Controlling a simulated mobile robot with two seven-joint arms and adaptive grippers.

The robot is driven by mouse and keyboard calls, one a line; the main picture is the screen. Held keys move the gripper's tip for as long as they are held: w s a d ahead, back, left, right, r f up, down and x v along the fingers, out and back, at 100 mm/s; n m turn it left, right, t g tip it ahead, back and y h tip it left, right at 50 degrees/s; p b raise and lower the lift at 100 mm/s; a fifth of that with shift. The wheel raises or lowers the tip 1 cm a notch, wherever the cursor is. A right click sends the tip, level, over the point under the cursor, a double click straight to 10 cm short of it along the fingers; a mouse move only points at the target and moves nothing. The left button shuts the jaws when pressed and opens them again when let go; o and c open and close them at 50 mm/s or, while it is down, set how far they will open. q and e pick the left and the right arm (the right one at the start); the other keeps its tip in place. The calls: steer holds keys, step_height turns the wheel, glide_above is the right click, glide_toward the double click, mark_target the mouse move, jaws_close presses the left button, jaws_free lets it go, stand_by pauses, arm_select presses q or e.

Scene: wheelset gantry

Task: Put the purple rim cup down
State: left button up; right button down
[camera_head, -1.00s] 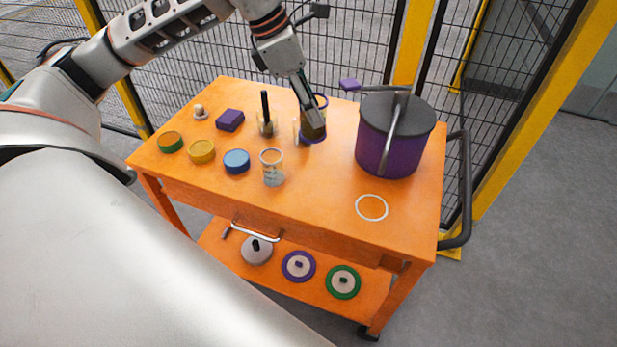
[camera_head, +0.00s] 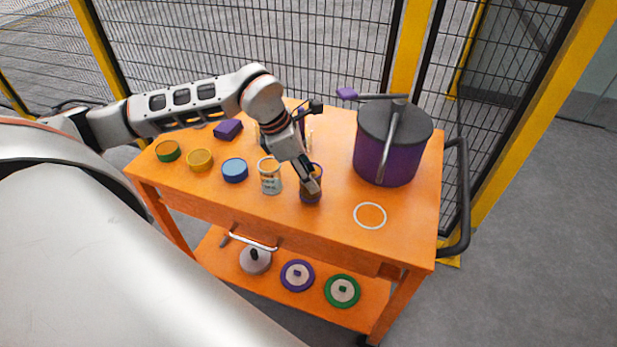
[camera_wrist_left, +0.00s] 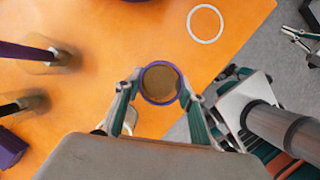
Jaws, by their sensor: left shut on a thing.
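My left gripper (camera_head: 309,178) is shut on the purple rim cup (camera_head: 311,198), which has brown contents. In the left wrist view the cup (camera_wrist_left: 160,83) looks upright between the two fingertips (camera_wrist_left: 159,92). It is over the front part of the orange cart top (camera_head: 325,235), just right of a clear cup (camera_head: 270,182). I cannot tell whether its base touches the surface. A white ring (camera_head: 370,216) lies flat to the right of the cup; it also shows in the left wrist view (camera_wrist_left: 205,24). Part of what looks like my right gripper (camera_wrist_left: 304,36) shows at the wrist view's right edge.
A large purple pot (camera_head: 389,160) with a dark lid stands at the back right. Green (camera_head: 167,151), yellow (camera_head: 199,160) and blue (camera_head: 235,170) round pieces and a purple block (camera_head: 228,129) sit on the left. The front right surface around the ring is bare.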

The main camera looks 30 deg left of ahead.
arm_select(q)
steer(key=shift+f, duration=0.75)
steer(key=shift+f, duration=0.1)
steer(key=o, duration=1.2)
steer(key=shift+o, duration=0.2)
steer(key=shift+r, duration=0.25)
steer(key=v, duration=1.1)
steer(key=shift+r, duration=0.35)
steer(key=shift+s, duration=0.1)
